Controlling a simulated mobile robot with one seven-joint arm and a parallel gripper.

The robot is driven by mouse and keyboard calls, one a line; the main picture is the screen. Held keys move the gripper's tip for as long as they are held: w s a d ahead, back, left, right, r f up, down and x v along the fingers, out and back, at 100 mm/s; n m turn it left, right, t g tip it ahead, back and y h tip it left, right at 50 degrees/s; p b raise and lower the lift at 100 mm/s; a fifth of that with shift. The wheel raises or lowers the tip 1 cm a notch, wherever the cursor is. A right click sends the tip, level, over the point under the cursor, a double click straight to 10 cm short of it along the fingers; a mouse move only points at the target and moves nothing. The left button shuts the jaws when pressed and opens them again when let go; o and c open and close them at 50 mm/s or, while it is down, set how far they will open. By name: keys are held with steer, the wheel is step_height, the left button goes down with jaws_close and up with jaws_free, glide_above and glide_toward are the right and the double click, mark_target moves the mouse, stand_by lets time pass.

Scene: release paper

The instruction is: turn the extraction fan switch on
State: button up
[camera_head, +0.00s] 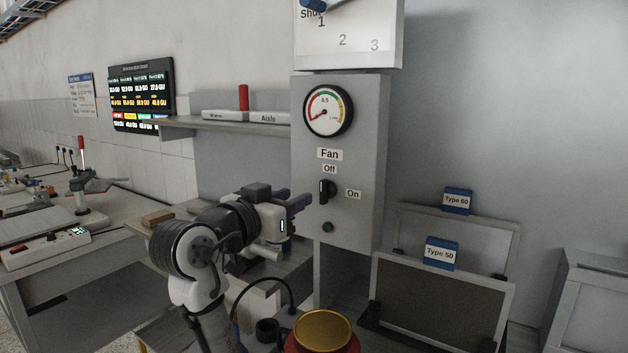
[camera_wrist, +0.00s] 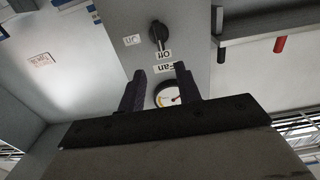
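The fan switch (camera_head: 327,190) is a black rotary knob on the grey control box (camera_head: 355,215). Its long side stands about upright, in line with the "Off" label (camera_head: 329,169) above it; the "On" label (camera_head: 353,194) is to its right. My gripper (camera_head: 294,198) is just left of the knob in the head view, its fingers apart and empty. In the upside-down wrist view the knob (camera_wrist: 157,36) lies beyond my open fingertips (camera_wrist: 158,69), roughly in line with the gap between them. I see no contact with the knob.
A round gauge (camera_head: 328,111) sits above the switch and a small dark green button (camera_head: 327,227) below it. A shelf (camera_head: 228,127) with a red cylinder juts out to the left. Framed panels (camera_head: 440,302) stand at the lower right. A yellow-topped round object (camera_head: 325,331) is below.

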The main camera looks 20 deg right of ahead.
mark_target(321, 184)
steer(key=p+x, duration=0.2)
steer(key=x, duration=0.7)
steer(key=shift+w+d+p, duration=0.1)
steer(key=shift+w+p, duration=0.1)
steer(key=shift+p, duration=0.1)
jaws_close()
